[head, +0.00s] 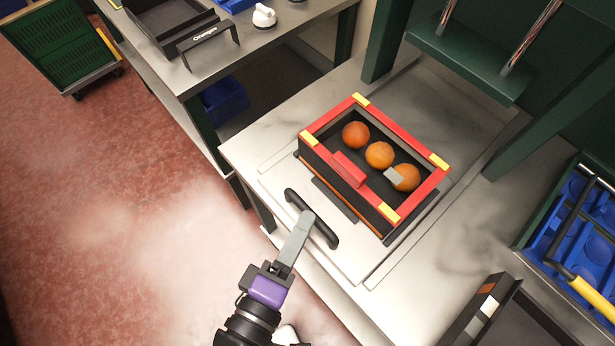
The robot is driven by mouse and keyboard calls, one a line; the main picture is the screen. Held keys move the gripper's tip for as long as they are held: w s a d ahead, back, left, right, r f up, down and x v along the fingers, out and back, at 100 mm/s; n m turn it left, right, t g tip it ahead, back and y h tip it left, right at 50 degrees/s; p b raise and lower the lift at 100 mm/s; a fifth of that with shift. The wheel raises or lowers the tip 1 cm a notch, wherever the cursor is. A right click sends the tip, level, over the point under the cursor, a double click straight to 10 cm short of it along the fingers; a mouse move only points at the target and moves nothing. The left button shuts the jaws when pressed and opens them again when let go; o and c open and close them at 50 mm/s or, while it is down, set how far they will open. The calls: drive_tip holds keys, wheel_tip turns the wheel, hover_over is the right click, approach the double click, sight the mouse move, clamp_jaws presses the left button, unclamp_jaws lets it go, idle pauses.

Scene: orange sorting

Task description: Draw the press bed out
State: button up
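The press bed (275,184) is a pale flat plate on the light worktop, with a black bar handle (327,236) at its front edge. A crate with a red rim (330,119), yellow corners and dark walls sits on the bed. Several oranges (379,155) lie in a row inside it, and a small grey block covers part of the nearest right one. My gripper (304,222) reaches from below, and its grey fingers overlap the middle of the handle. The fingers line up in this view, so their gap is hidden.
The green press frame (468,65) with two rods stands behind the crate. A bench with a black tray (170,20) is at upper left. A blue crate (590,215) and a dark tray (520,320) are at right. Open red floor lies left.

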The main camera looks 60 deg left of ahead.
drive_tip(key=b+v, duration=0.1)
drive_tip(key=v, duration=0.3)
drive_tip(key=shift+s+d, duration=0.1)
drive_tip(key=shift+s, duration=0.1)
idle(0.5)
drive_tip(key=d+m+t+h, duration=0.2)
drive_tip(key=d+m+h, duration=0.7)
drive_tip(key=d+m, duration=1.5)
drive_tip(key=d, duration=1)
drive_tip(key=shift+f+h, duration=0.3)
drive_tip(key=shift+f, duration=0.1)
